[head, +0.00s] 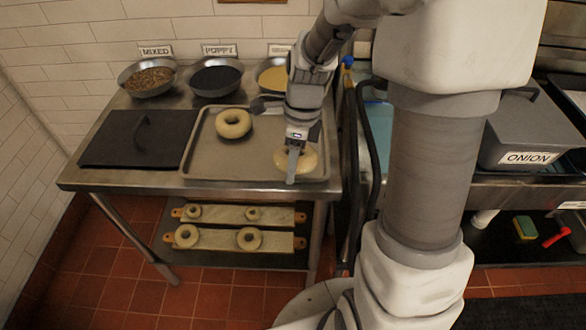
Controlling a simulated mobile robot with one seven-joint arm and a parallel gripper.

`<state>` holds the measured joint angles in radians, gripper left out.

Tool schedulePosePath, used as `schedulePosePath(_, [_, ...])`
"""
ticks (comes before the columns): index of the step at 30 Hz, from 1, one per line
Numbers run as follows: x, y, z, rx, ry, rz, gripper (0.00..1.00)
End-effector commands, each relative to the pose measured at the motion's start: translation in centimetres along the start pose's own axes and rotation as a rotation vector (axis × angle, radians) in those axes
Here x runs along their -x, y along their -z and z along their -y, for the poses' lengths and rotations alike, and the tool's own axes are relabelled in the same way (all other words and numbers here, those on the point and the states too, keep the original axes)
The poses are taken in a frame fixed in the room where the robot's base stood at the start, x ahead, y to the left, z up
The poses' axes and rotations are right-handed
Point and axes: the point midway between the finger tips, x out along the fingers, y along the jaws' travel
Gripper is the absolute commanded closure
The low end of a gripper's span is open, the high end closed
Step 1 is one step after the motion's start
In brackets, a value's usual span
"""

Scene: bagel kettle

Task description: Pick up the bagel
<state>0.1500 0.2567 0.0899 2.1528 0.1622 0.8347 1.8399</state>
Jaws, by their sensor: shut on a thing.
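A pale dough bagel (308,160) lies at the right front of the grey tray (215,173) on the steel table. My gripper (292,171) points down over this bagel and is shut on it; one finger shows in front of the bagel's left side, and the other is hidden. I cannot tell whether the bagel is clear of the tray. A second bagel (233,124) lies flat near the tray's back left, apart from my gripper.
Bowls of toppings (148,92) labelled MIXED and POPPY stand along the back with a third. A dark lidded board (120,153) lies left of the tray. A lower shelf holds boards with several bagels (187,236). An ONION container (515,145) stands at right.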

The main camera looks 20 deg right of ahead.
Motion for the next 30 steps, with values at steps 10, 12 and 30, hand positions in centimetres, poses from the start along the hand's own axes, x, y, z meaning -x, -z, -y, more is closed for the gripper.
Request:
schedulePosePath(10, [5.9,6.3,-0.7,-0.005,0.005,0.001,1.0])
schedulePosePath(12, [6.8,7.5,-0.8,-0.005,0.004,0.001,1.0])
schedulePosePath(30, [9.0,10.8,-1.2,0.0,0.001,0.0,1.0])
